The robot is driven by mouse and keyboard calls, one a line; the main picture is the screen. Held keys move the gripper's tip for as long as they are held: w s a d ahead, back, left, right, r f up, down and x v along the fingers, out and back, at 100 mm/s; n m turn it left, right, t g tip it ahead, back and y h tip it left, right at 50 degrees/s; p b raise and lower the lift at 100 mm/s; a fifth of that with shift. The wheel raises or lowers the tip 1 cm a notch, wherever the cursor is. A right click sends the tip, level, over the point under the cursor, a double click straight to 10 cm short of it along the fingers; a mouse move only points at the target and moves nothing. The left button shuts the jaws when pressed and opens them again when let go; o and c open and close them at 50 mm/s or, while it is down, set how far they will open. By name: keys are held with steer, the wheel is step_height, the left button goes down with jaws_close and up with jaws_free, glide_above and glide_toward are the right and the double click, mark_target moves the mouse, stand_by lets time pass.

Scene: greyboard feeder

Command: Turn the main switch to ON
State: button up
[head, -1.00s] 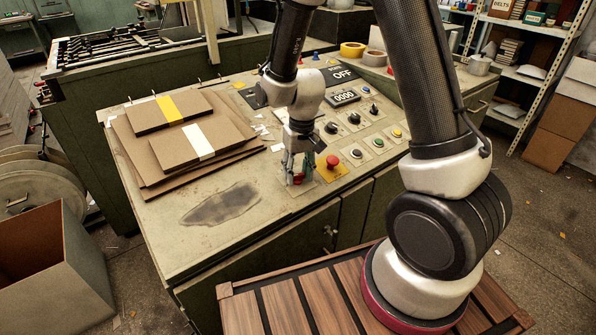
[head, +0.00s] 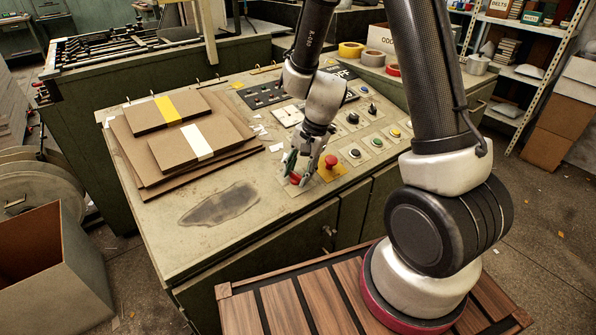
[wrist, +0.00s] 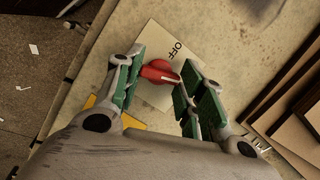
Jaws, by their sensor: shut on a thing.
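The main switch is a red rotary knob (wrist: 158,71) on a pale square plate (wrist: 150,38) with the word OFF printed near it. In the head view the red knob (head: 295,179) is at the front edge of the control panel, partly hidden by the fingers. My gripper (head: 303,167) is shut on the knob, with its green-padded fingers on either side. In the wrist view my gripper (wrist: 160,88) straddles the knob. An ON mark is not visible.
A red mushroom button (head: 331,161) on a yellow plate stands just right of my gripper. Several other buttons and knobs lie beyond it. Stacked brown boards (head: 165,175) lie to the left on the greenish console (head: 240,255). A dark stain marks its front.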

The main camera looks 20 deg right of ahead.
steer(key=shift+m+t+y, duration=0.3)
steer(key=shift+m+t, duration=0.2)
steer(key=shift+m, duration=1.4)
steer(key=o, duration=1)
steer(key=v, duration=1.2)
